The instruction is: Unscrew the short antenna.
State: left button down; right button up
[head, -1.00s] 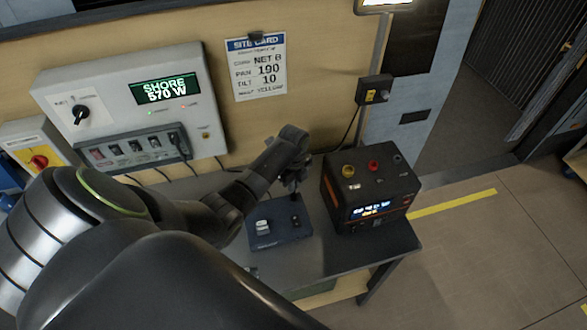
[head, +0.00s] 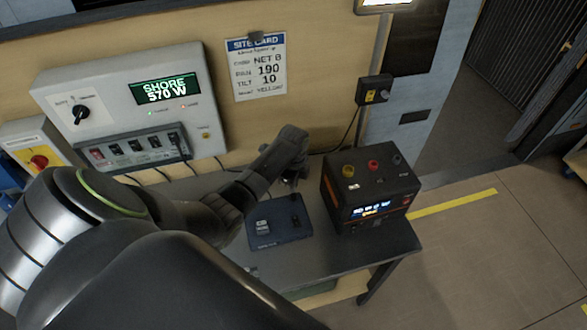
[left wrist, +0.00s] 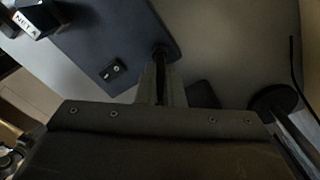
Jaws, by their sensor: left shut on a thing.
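The short antenna (left wrist: 161,78) is a thin dark rod in the left wrist view. Its base meets the blue box (left wrist: 110,35) near that box's edge. My left gripper (left wrist: 163,85) is shut on it, with a finger on either side. In the head view the blue box (head: 265,240) lies on the bench, and my left gripper (head: 291,180) is behind it, pointing down. The antenna is mostly hidden there by the gripper. My right gripper is not in view.
A black unit with coloured knobs (head: 372,190) stands right of the blue box, close to the gripper. A grey wall panel (head: 110,75) and a site card (head: 259,70) are behind. A dark round base (left wrist: 272,99) shows beside the gripper in the wrist view.

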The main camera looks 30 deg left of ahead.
pick_arm(q)
jog(key=n, duration=0.3)
jog(key=c, duration=1.6)
grip_release()
jog(key=shift+m, duration=1.8)
